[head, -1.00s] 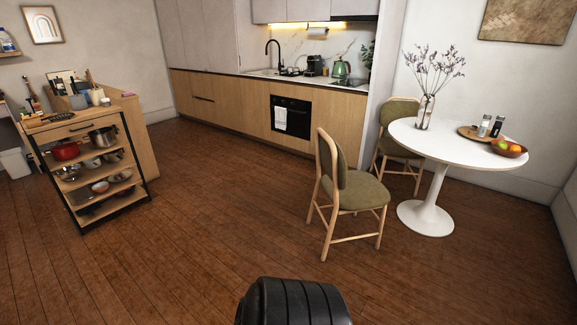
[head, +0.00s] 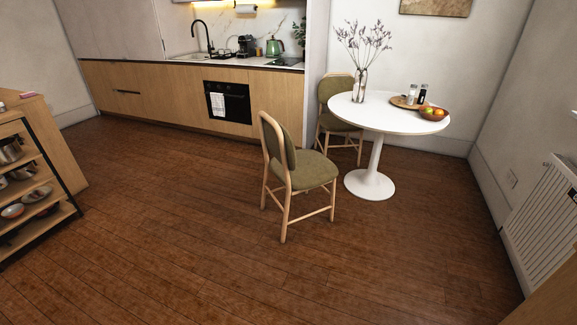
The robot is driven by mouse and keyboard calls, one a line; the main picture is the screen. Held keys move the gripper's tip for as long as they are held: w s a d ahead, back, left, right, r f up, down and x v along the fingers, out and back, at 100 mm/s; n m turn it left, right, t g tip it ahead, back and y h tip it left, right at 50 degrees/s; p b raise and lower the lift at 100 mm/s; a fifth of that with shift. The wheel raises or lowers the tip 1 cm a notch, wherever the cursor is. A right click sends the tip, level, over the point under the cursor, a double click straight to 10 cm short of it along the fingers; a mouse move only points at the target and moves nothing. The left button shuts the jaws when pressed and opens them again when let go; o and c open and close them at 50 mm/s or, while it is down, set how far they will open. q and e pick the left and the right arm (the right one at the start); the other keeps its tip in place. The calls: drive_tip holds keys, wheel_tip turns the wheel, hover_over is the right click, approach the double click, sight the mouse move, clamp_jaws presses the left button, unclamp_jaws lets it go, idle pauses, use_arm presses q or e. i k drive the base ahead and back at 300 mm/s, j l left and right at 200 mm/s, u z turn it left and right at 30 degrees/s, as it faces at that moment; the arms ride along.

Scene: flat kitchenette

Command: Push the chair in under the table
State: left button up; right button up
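A wooden chair with a green padded seat and back (head: 315,172) stands upright on the floor, left of the round white table (head: 385,120). Its seat faces the table, and it stands out from the table with a strip of floor between its front legs and the pedestal. A second, similar chair (head: 337,92) stands behind the table at its left, partly hidden by the tabletop. Neither of my grippers is in the head view.
A vase with dry branches (head: 361,85), a tray with shakers (head: 408,102) and a fruit bowl (head: 433,114) are on the table. A shelf trolley (head: 45,190) stands left, a radiator (head: 543,215) right. The wooden floor (head: 230,270) in front is clear.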

sight(302, 171)
drive_tip(key=i+l+z, duration=0.3)
drive_tip(key=i, duration=1.15)
drive_tip(key=i+z, duration=0.3)
drive_tip(key=i, duration=1.1)
drive_tip(key=i+j, duration=0.15)
drive_tip(key=j, duration=0.15)
drive_tip(key=i+j, duration=0.1)
drive_tip(key=j, duration=0.25)
